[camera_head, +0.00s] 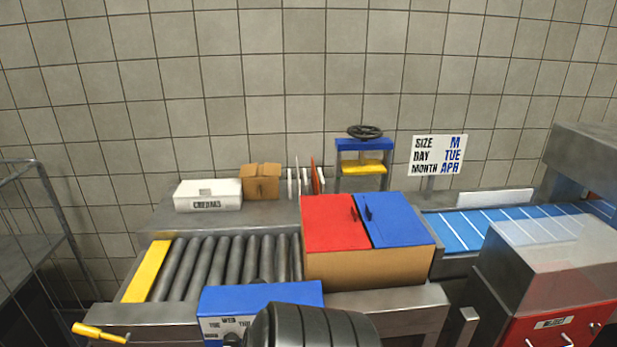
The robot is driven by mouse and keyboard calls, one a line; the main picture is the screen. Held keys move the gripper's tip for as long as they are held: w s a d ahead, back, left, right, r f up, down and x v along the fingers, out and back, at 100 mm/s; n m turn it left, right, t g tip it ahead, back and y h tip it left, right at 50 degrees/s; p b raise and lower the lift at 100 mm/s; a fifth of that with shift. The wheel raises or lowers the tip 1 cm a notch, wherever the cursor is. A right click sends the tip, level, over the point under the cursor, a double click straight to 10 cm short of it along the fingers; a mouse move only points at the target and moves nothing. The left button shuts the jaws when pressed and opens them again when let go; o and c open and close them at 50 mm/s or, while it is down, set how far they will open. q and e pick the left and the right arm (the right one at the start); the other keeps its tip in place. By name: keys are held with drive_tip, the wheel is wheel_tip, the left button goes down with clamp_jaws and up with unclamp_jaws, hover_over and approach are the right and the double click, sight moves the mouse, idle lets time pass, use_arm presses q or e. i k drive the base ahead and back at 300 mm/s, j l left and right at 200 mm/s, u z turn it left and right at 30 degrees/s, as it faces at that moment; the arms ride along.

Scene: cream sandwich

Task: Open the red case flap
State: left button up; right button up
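The red flap (334,223) lies flat over the left half of the top of a brown case (368,270). A small dark handle (353,214) stands near its right edge. A blue flap (401,220) covers the right half of the case and has its own dark handle (368,213) beside the seam. Both flaps look shut, and the inside of the case is hidden. Neither of my grippers can be made out in the head view.
A roller conveyor (225,267) lies left of the case, and a blue striped belt (520,226) runs to its right. A blue box (262,296) stands in front. A red-fronted machine (555,285) is at the right. A white carton (208,194) sits on the back ledge.

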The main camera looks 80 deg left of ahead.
sight(332, 222)
drive_tip(key=k+j+u, duration=0.1)
drive_tip(key=u, duration=0.3)
drive_tip(key=k+j+u, duration=0.1)
drive_tip(key=u, duration=0.25)
drive_tip(key=j+u, duration=0.2)
drive_tip(key=u, duration=0.2)
drive_tip(key=k+j+u, duration=0.1)
drive_tip(key=u, duration=0.3)
drive_tip(key=j+u, duration=0.1)
drive_tip(key=u, duration=0.85)
